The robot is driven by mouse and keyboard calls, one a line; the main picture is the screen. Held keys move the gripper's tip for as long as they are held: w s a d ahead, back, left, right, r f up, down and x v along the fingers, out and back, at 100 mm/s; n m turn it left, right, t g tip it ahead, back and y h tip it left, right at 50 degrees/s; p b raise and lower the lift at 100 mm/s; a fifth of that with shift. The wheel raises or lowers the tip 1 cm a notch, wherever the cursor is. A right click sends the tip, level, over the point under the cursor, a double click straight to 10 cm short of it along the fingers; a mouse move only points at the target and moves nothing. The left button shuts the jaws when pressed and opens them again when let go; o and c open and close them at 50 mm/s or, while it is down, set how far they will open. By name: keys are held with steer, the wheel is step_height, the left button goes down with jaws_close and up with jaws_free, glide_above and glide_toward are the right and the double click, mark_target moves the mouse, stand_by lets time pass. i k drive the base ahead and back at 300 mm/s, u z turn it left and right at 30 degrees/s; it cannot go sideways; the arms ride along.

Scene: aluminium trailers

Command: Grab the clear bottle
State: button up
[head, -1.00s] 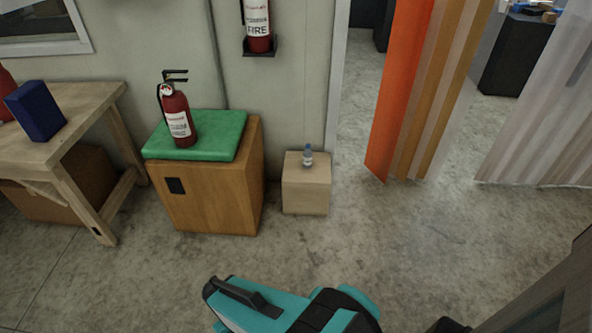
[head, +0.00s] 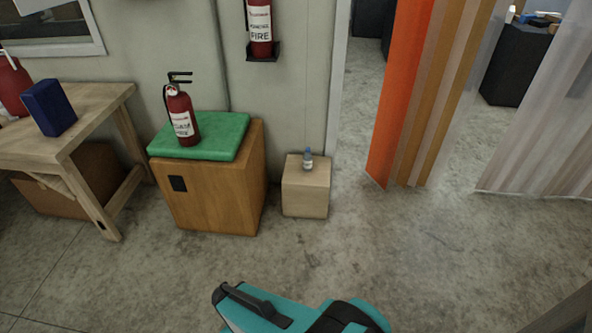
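The clear bottle (head: 308,159) is small, with a bluish cap and a pale label. It stands upright on top of a low, light wooden box (head: 306,193) against the wall, near the middle of the head view. My arm shows at the bottom of the view, in teal and black, well short of the bottle. The fingertips of my gripper cannot be made out, so I cannot see whether it is open or shut.
Left of the box stands a wooden cabinet (head: 211,193) with a green cushion (head: 215,150) and a fire extinguisher (head: 181,117) on it. A workbench (head: 100,98) is further left. Strip curtains (head: 412,110) hang at the right doorway. The concrete floor before the box is clear.

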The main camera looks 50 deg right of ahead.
mark_target(308, 157)
steer(key=z, duration=0.1)
steer(key=i, duration=0.95)
steer(key=u, duration=0.15)
steer(key=k, duration=0.95)
steer(key=z, duration=0.2)
steer(key=i, duration=0.65)
steer(key=u, duration=0.05)
